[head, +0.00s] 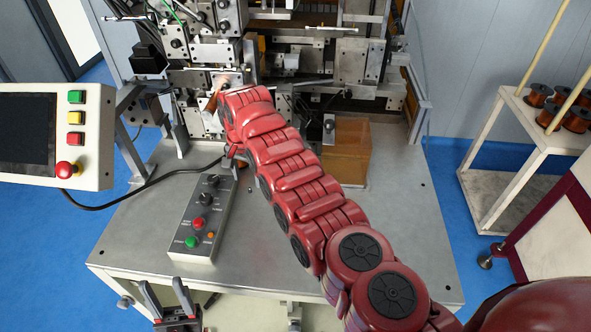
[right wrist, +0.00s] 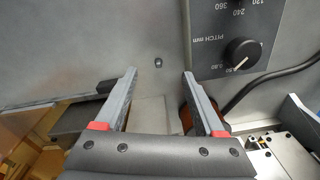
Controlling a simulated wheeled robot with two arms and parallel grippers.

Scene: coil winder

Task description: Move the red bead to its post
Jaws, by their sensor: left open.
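I cannot make out a red bead or its post in either view. My right gripper (right wrist: 158,73) is open in the right wrist view, with nothing between its fingers. It hangs over the grey metal table top, beside a grey control box (right wrist: 240,30) with a black pitch knob. A small dark fastener or stub (right wrist: 158,62) shows just beyond its fingertips. In the head view my red right arm reaches to the winder and mostly hides this gripper. My left gripper (head: 166,292) is open and empty at the front edge of the table.
The control box (head: 205,235) with knobs and red and green buttons lies on the table (head: 130,240). The coil winder (head: 290,55) stands behind, with an orange block (head: 345,150) at its right. A button panel (head: 95,165) is at left; a spool cart (head: 520,120) is at right.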

